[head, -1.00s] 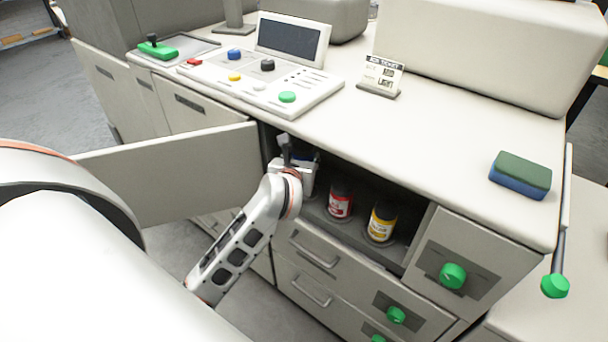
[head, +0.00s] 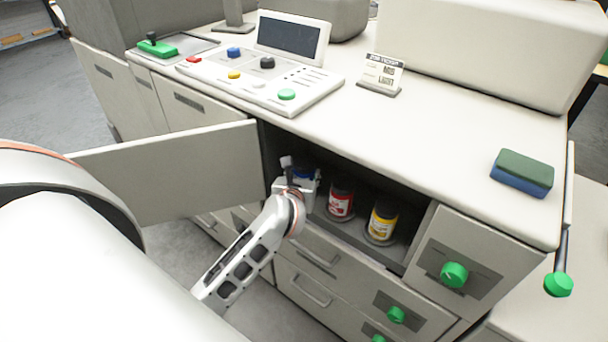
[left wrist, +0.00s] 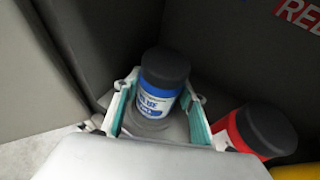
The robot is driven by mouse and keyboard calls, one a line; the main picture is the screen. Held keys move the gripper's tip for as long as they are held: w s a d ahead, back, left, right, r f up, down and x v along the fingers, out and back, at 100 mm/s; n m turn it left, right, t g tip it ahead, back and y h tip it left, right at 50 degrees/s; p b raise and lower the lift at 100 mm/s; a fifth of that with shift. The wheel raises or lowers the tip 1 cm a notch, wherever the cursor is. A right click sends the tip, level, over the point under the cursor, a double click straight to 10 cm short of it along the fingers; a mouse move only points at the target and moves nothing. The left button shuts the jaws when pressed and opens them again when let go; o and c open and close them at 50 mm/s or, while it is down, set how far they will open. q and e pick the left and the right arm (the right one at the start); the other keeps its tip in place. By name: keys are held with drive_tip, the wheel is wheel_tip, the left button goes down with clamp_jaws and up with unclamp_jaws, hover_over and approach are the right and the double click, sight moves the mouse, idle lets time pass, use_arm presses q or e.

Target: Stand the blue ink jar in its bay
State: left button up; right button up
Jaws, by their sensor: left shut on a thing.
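The blue ink jar (left wrist: 158,95) has a black lid and a blue and white label. In the left wrist view it is between the two fingers of my left gripper (left wrist: 158,108), which is shut on it. In the head view my left gripper (head: 302,180) is inside the open compartment at its left end, and only a bit of blue shows there. A round grey shape lies below the jar; I cannot tell whether the jar touches it. My right gripper is not in view.
A red jar (head: 341,201) and a yellow jar (head: 382,222) stand in the compartment to the right. The open door (head: 170,175) is at the left. The counter above holds a control panel (head: 262,88), a ticket stand (head: 381,75) and a sponge (head: 522,175).

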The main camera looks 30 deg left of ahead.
use_arm(q)
drive_tip(key=o, duration=1.4)
drive_tip(key=shift+f, duration=0.1)
